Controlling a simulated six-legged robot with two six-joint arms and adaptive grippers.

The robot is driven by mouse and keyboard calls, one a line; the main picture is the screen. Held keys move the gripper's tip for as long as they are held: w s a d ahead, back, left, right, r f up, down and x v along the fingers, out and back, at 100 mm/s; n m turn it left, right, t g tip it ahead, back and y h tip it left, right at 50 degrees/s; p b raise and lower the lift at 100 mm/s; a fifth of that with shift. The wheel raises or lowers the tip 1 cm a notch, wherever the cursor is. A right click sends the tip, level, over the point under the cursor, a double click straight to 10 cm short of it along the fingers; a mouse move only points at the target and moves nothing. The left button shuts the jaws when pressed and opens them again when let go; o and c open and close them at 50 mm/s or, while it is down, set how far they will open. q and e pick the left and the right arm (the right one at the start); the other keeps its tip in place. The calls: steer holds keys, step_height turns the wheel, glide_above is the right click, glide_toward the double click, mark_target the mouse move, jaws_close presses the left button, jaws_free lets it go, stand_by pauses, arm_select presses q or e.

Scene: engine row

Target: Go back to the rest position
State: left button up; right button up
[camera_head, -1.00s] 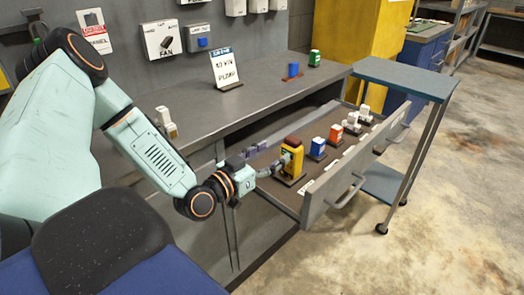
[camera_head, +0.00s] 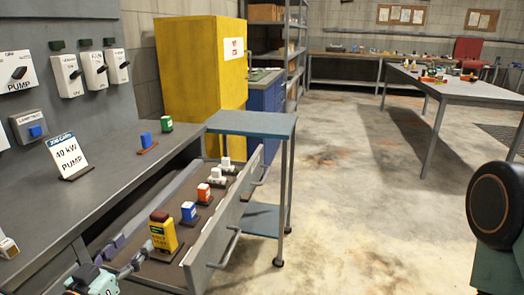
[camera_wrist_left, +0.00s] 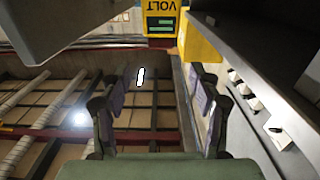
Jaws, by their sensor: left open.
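My left gripper (camera_head: 120,257) is at the lower left of the head view, at the near end of the open drawer (camera_head: 228,240). Its fingers are apart with nothing between them; the left wrist view also shows the open gripper (camera_wrist_left: 160,92). A yellow meter with a dark red top (camera_head: 163,236) stands upright in the drawer, just beyond the fingers. The yellow meter (camera_wrist_left: 165,22) is at the top of the wrist view, lettered VOLT. Most of my left arm is out of the head view. My right gripper is not in view.
Blue-and-white (camera_head: 189,212) and orange (camera_head: 204,193) items stand farther along the drawer. The workbench (camera_head: 100,197) runs alongside. A blue-topped cart (camera_head: 255,124) stands past the drawer. A yellow cabinet (camera_head: 190,80) is behind. Open floor (camera_head: 370,210) lies to the right, with a table (camera_head: 465,90) beyond.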

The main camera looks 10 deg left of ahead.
arm_select(q)
steer(key=f+n+g, duration=0.1)
steer(key=f, duration=0.1)
steer(key=s+d+f+n+g, duration=0.1)
steer(key=f+g, duration=0.1)
steer(key=s+d+f+n+g, duration=0.1)
steer(key=f, duration=0.2)
steer(key=shift+d+f+n, duration=0.1)
steer(key=shift+d+n, duration=0.1)
steer(key=shift+n, duration=0.1)
steer(key=s+d+f+g, duration=0.6)
steer(key=s+d+f, duration=0.1)
steer(key=f, duration=0.1)
steer(key=s+d+f+m+g, duration=0.1)
steer(key=s+f+g, duration=0.1)
steer(key=s, duration=0.4)
steer(key=s+d+f+g+y, duration=0.1)
steer(key=s+d+f+g, duration=0.1)
steer(key=s, duration=0.5)
steer(key=s+d+f+m+g, duration=0.1)
steer(key=s+f+g, duration=0.1)
steer(key=s+g, duration=0.2)
steer(key=shift+s+d+f+m+y, duration=0.2)
steer(key=shift+s+d+m+y, duration=0.15)
steer(key=shift+s, duration=0.85)
